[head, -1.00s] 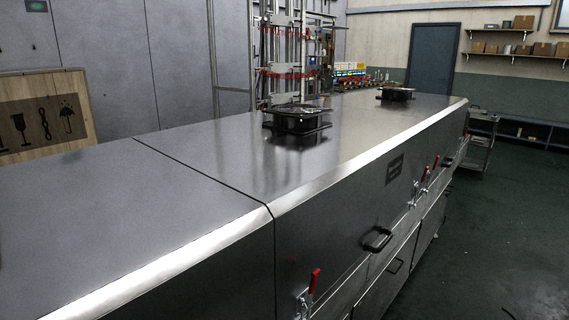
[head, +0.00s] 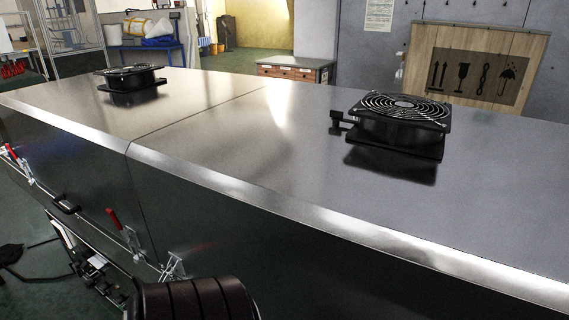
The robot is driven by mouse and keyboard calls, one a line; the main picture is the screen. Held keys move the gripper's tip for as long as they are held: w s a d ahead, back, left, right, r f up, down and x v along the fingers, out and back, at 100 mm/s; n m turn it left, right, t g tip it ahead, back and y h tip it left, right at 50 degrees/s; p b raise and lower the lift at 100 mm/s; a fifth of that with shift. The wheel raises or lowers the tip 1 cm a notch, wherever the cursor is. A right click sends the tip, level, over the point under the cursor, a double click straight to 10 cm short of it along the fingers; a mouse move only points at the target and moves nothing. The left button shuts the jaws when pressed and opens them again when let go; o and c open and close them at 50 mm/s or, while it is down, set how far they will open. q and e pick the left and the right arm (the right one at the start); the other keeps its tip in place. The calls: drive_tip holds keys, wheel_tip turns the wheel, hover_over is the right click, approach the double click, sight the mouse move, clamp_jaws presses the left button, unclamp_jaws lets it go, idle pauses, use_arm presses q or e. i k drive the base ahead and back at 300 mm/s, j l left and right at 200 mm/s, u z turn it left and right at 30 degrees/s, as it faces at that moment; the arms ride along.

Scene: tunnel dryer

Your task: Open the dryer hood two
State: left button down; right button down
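The dryer is a long steel housing with a seam between two hood sections. The left hood section (head: 150,102) lies flat and shut on top, with a black handle (head: 66,204) on its front. Red-handled toggle clamps, one near the seam (head: 122,232) and one farther left (head: 17,163), sit along the lower front. The right hood section (head: 300,140) is also shut. I cannot tell which section is hood two. A dark, partly hidden mechanism (head: 90,262) below the handle may be my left gripper; its fingers are unclear. My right gripper is not seen.
Black fans stand on the left (head: 131,77) and right (head: 400,122) sections. Behind are a drawer cabinet (head: 293,72), a wooden crate panel (head: 480,65) and a blue table (head: 150,50). Green floor shows at the far left.

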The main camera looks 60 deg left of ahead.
sight(261, 187)
drive_tip(key=u, duration=1.55)
